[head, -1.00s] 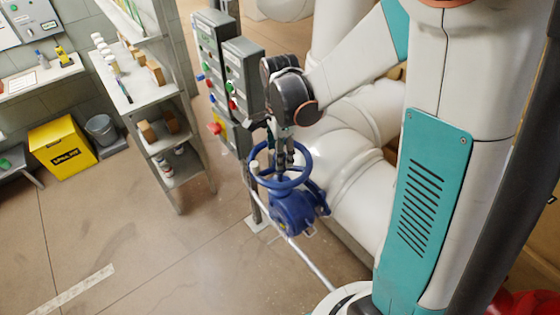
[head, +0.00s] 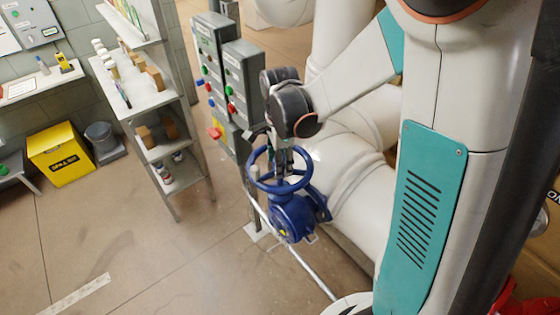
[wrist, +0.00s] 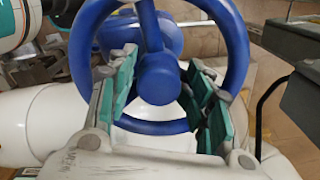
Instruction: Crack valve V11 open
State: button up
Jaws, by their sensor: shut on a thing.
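The valve has a blue handwheel (head: 263,184) on a blue body (head: 297,218), mounted beside a large white pipe. In the head view my gripper (head: 284,165) reaches down into the wheel from above. In the wrist view the wheel's round hub (wrist: 158,80), an upper spoke and the rim (wrist: 155,127) show between the teal-padded fingers of my gripper (wrist: 163,95). The fingers lie on either side of the hub, inside the rim, and are shut on the handwheel. The exact contact points are hard to see. No V11 label is readable.
Grey control boxes (head: 243,82) with coloured buttons stand close behind the valve. A thin pale pipe (head: 300,260) runs past it towards me. A shelf unit (head: 140,90) and a yellow bin (head: 62,152) stand at left. The floor at lower left is clear.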

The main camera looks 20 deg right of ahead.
jog(key=shift+s+f, duration=0.1)
jog(key=n+b, duration=0.1)
jog(key=n, duration=0.5)
jog(key=shift+s+f, duration=0.1)
jog(key=n+b, duration=0.1)
jog(key=n, duration=0.2)
jog(key=shift+n, duration=0.4)
jog(key=n, duration=0.4)
jog(key=shift+d, duration=0.1)
jog(key=o, duration=0.9)
jog(key=shift+d, duration=0.1)
